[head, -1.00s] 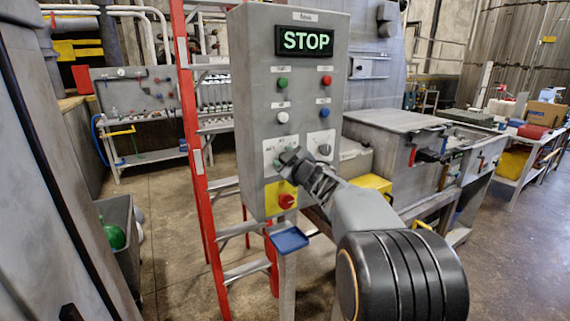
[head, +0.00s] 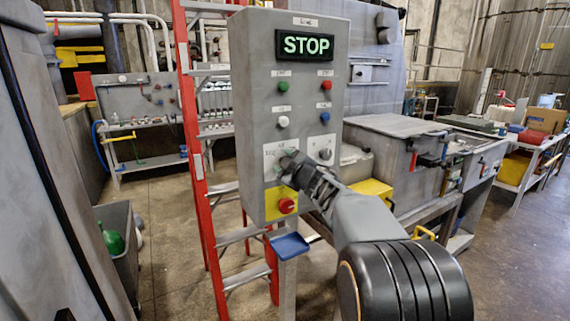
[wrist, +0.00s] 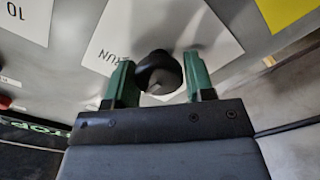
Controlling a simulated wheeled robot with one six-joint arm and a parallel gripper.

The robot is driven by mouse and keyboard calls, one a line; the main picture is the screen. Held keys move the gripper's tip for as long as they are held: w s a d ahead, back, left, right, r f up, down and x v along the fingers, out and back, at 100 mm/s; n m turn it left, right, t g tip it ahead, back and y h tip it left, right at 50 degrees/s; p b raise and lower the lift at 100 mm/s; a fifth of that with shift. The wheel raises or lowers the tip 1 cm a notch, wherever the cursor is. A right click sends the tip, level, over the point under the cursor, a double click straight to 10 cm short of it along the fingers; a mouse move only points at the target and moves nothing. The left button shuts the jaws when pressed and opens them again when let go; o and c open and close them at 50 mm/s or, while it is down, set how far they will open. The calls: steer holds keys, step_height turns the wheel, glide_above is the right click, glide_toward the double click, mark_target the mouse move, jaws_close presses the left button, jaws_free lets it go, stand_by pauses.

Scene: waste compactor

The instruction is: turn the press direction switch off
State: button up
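A grey control box (head: 255,130) stands on a post, with a lit STOP display (head: 305,45) at its top. Two selector switches sit side by side on it. A dark knob (wrist: 160,72) on the left switch's white plate (head: 272,150) lies between my gripper's green fingers (wrist: 158,80); RUN is printed on that plate. The right switch (head: 325,154) is uncovered. In the head view my gripper (head: 286,163) covers most of the left switch. The fingers look open, one on each side of the knob. Whether they touch it is unclear.
A red emergency button (head: 287,205) on a yellow plate is just below my gripper. Green, red, white and blue buttons sit above. A blue tray (head: 289,245) juts out below the box. A red ladder (head: 193,150) stands close behind on the left.

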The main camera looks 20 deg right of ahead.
steer(key=o, duration=0.3)
steer(key=shift+o, duration=0.2)
steer(key=s+d, duration=0.1)
steer(key=s, duration=1.2)
steer(key=shift+s+d+b, duration=0.25)
steer(key=shift+s+b, duration=0.1)
steer(key=shift+b, duration=0.1)
steer(key=s+d+f+m+g+h, duration=0.25)
steer(key=d+f+m+h, duration=0.25)
steer(key=d+m+h, duration=0.25)
steer(key=s+f+m+g+h, duration=0.2)
steer(key=s+f+m+g, duration=0.2)
steer(key=f+g, duration=0.25)
steer(key=s+a+f+g+y, duration=0.1)
steer(key=s+a+f+y, duration=0.1)
steer(key=a, duration=0.5)
steer(key=s+a+f+g+y, duration=0.2)
steer(key=s+a+f+y, duration=0.1)
steer(key=s+a+f, duration=0.2)
steer(key=s+a+f+g+y, duration=0.2)
steer(key=s+a+f, duration=0.1)
steer(key=a, duration=0.6)
steer(key=shift+s+f, duration=0.2)
steer(key=shift+s, duration=0.1)
